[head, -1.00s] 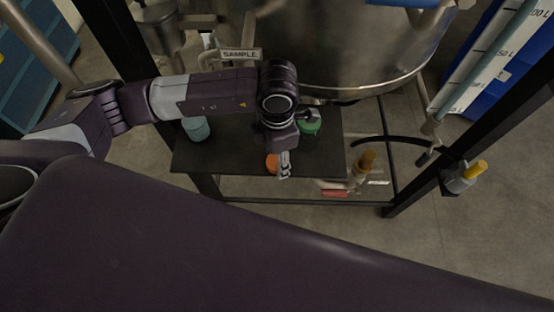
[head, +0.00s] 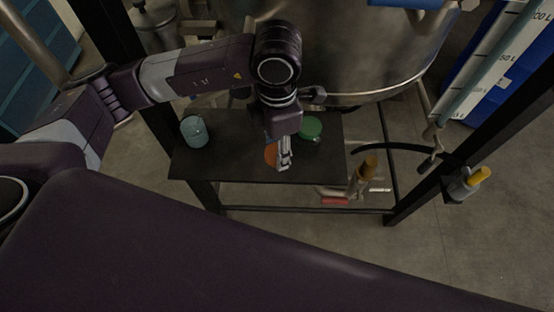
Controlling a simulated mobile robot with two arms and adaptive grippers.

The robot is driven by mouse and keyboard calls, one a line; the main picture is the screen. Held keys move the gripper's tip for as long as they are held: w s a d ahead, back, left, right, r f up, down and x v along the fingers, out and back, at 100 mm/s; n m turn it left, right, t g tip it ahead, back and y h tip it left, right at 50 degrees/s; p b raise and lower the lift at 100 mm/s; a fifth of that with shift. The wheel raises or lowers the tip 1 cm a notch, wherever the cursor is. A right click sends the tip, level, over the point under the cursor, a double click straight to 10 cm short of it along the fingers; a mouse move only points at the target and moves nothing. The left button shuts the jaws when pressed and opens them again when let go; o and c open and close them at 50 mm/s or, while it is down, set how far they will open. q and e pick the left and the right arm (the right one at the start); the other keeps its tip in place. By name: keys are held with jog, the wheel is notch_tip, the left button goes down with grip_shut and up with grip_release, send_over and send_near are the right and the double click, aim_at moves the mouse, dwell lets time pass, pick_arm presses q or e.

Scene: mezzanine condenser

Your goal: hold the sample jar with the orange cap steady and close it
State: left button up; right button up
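An orange cap (head: 270,155) shows on the dark shelf, partly covered by my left gripper; I cannot tell whether it sits on a jar. My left gripper (head: 285,163) points down just to the right of the orange cap. Its fingers are seen from above and overlap the cap's right edge in the picture, so their opening and any contact are unclear. A green-capped jar (head: 310,128) stands behind and to the right of it. My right gripper is not in view.
A pale blue-green jar (head: 195,130) stands at the left of the shelf (head: 225,165). A large steel vessel (head: 340,60) rises behind. Black frame posts flank the shelf, and a valve with an orange-brown handle (head: 368,166) hangs right of it. The shelf's front left is clear.

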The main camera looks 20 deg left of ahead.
pick_arm(q)
notch_tip(320, 180, up, 12)
jog(key=b, duration=0.1)
jog(key=shift+r, duration=0.25)
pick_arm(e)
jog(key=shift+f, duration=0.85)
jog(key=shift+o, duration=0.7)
